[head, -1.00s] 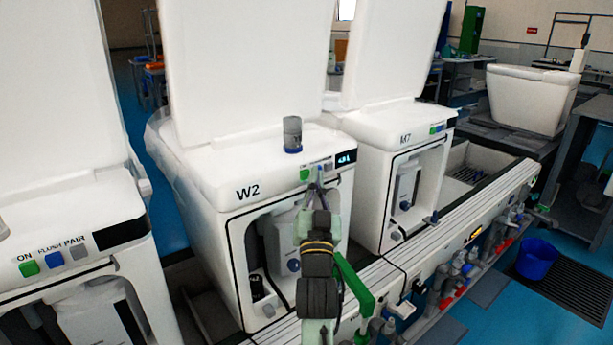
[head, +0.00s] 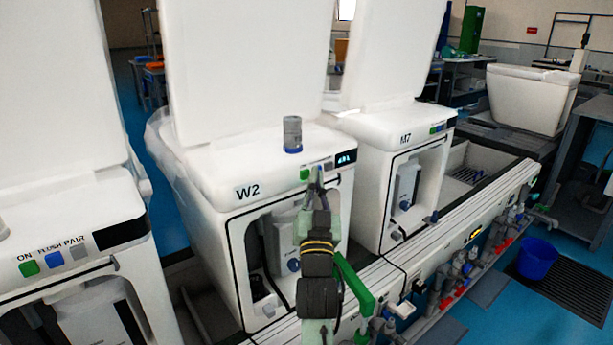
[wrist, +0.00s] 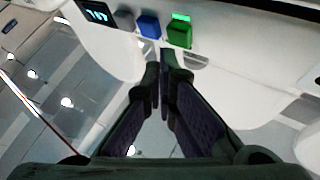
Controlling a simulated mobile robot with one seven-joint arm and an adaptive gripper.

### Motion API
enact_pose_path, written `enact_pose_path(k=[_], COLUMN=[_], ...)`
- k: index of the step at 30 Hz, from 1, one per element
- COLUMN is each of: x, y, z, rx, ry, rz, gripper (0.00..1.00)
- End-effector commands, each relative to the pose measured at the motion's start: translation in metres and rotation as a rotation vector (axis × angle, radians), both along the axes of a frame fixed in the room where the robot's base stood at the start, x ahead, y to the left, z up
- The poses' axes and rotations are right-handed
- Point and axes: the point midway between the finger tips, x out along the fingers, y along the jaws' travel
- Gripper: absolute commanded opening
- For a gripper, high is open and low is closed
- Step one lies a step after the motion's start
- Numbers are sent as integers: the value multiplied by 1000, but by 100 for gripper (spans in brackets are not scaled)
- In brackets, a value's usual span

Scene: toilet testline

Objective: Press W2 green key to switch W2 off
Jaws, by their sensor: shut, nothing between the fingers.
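The W2 unit (head: 216,177) is a white toilet with a raised lid, left of centre in the head view. Its front panel has a green key (head: 305,174), and a lit display (head: 346,158) to the right. In the wrist view the green key (wrist: 180,36) shows with a lit green strip (wrist: 181,18) by it, beside a blue key (wrist: 149,27) and a grey key (wrist: 125,20). My gripper (head: 319,171) is shut and empty, its tips (wrist: 166,54) close to the green key's side. I cannot tell whether they touch it.
A grey cylinder (head: 292,134) with a blue base stands on top of W2. Another white unit with ON, FLUSH and PAIR keys (head: 55,259) stands at left, and the M7 unit (head: 380,130) at right. A white rail (head: 430,247) runs along the front.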

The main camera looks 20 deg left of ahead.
Motion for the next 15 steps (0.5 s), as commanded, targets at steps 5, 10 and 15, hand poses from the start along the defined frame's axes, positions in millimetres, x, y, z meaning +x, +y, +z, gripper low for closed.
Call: enact_pose_path(k=[5, 10, 15], x=[3, 5, 5], y=[4, 7, 7], z=[0, 0, 0], rx=[0, 1, 0], ry=[0, -1, 0], rz=[0, 0, 0], gripper=[0, 0, 0])
